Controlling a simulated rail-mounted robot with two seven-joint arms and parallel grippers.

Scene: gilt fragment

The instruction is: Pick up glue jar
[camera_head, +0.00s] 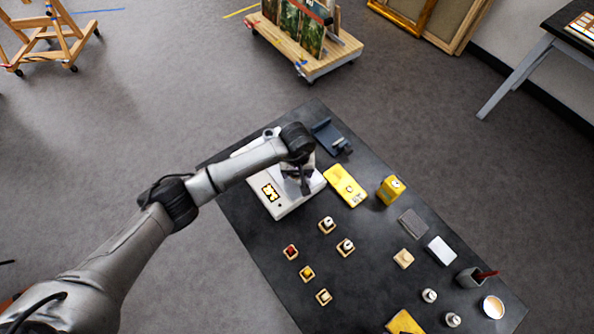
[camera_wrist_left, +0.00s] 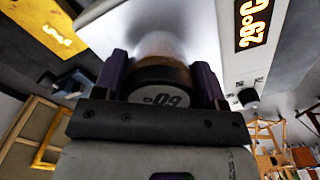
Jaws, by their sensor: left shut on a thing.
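My left gripper (camera_head: 302,184) is over the white heating unit (camera_head: 284,209), whose lit display (camera_head: 271,193) faces the front. In the left wrist view, the fingers (camera_wrist_left: 161,82) are shut on the glue jar (camera_wrist_left: 160,72), one on each side. The unit's white body and glowing display (camera_wrist_left: 252,22) show close behind the jar. In the head view the jar is mostly hidden by the gripper. I cannot tell whether it still touches the unit. My right gripper is not in view.

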